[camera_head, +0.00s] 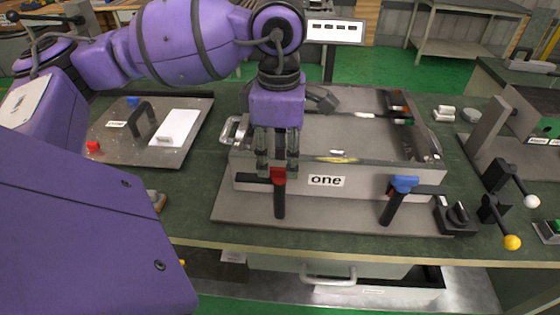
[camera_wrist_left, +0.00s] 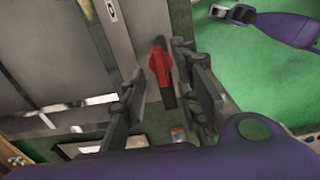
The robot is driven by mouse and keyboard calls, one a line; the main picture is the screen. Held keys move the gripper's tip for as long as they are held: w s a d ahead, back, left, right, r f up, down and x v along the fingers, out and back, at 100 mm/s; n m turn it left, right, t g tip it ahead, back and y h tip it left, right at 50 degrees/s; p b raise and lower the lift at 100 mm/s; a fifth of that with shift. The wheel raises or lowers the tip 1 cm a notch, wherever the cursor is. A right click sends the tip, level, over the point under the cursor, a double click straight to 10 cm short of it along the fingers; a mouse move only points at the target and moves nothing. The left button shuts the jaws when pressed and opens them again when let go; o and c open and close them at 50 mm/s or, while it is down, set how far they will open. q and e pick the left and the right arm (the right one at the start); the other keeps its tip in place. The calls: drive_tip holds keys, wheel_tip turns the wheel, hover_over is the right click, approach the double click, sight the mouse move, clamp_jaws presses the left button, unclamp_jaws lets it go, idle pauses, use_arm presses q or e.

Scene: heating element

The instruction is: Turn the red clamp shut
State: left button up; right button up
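The red clamp (camera_head: 279,176) stands at the left front of the grey box labelled "one", its black handle hanging down from a red top. It also shows in the left wrist view (camera_wrist_left: 160,65). My left gripper (camera_head: 277,165) points down from above at the clamp. In the left wrist view its two fingers (camera_wrist_left: 160,68) are apart, one on each side of the red part, with visible gaps, so it appears open around the clamp without gripping. The fingers partly hide the clamp's top in the head view.
A blue clamp (camera_head: 404,184) stands at the box's right front, with a black knob (camera_head: 457,216) beside it. Levers with white (camera_head: 531,201) and yellow (camera_head: 512,242) balls stand farther right. A panel (camera_head: 110,150) lies on the table at the left.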

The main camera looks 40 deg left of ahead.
use_arm(q)
drive_tip(key=shift+f, duration=0.9)
drive_tip(key=shift+d, duration=0.1)
clamp_jaws()
